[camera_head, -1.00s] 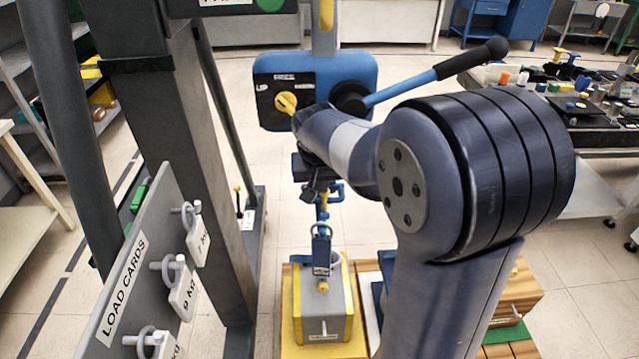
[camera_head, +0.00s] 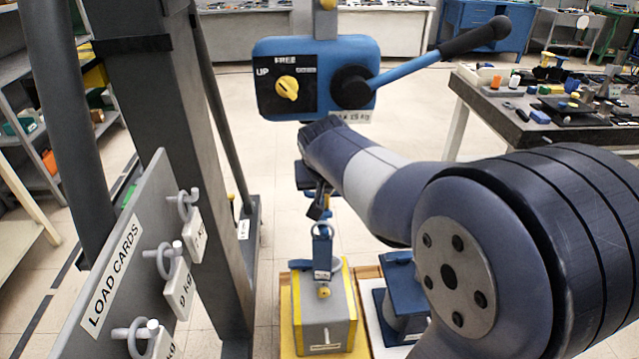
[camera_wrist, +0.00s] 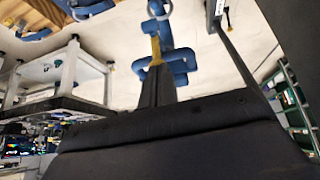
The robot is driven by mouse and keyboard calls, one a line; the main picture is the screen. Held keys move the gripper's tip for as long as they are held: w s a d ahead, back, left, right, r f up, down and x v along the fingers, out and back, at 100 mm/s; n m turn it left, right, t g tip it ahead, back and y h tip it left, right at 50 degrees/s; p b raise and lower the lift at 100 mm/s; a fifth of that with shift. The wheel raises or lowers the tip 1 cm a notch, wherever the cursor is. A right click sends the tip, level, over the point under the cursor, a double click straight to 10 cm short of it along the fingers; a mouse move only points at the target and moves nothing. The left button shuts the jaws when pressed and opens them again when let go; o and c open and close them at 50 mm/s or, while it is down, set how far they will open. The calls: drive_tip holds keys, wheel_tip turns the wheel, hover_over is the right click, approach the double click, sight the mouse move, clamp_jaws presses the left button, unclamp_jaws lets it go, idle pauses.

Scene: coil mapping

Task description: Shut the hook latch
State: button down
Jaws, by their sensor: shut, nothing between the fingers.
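The blue hook (camera_wrist: 178,62) shows in the wrist view just beyond my fingertips, with a yellow strip, likely its latch (camera_wrist: 155,48), along one side. I cannot tell whether the latch is open or shut, or whether my fingers touch it. A grey ring (camera_wrist: 160,9) and a blue piece lie beyond it. My gripper (camera_wrist: 158,82) is shut and empty, its dark fingers pointing at the hook. In the head view, my gripper (camera_head: 318,207) hangs below the hoist box, above a blue fitting (camera_head: 322,246) on the load block; my wrist hides most of the hook there.
The blue hoist box (camera_head: 315,50) with a yellow knob (camera_head: 287,88) and lever (camera_head: 420,72) is above. The grey load block (camera_head: 325,318) stands below, a blue block (camera_head: 400,300) beside it. The load-card board (camera_head: 130,270) and a dark post (camera_head: 200,180) are left.

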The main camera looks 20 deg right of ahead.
sight(326, 201)
drive_tip(key=shift+s+a+f+t+b, duration=0.1)
drive_tip(key=shift+s+f+t+b, duration=0.3)
drive_tip(key=shift+b, duration=0.6)
drive_tip(key=shift+s+f+t+b, duration=0.15)
drive_tip(key=shift+f+b, duration=0.3)
drive_tip(key=shift+b, duration=0.55)
drive_tip(key=shift+s+a+f+t+b, duration=0.15)
drive_tip(key=shift+f+t+b, duration=0.25)
drive_tip(key=shift+b, duration=0.6)
drive_tip(key=t+b, duration=0.1)
drive_tip(key=b, duration=0.2)
drive_tip(key=s+f+t+b, duration=0.1)
drive_tip(key=b, duration=0.3)
drive_tip(key=shift+s+f+h+b, duration=0.15)
drive_tip(key=shift+f+h+b, duration=0.15)
drive_tip(key=shift+h, duration=0.1)
drive_tip(key=shift+r, duration=0.15)
drive_tip(key=shift+w+d+r+p, duration=0.15)
drive_tip(key=shift+w+r+p, duration=0.2)
drive_tip(key=shift+w, duration=0.35)
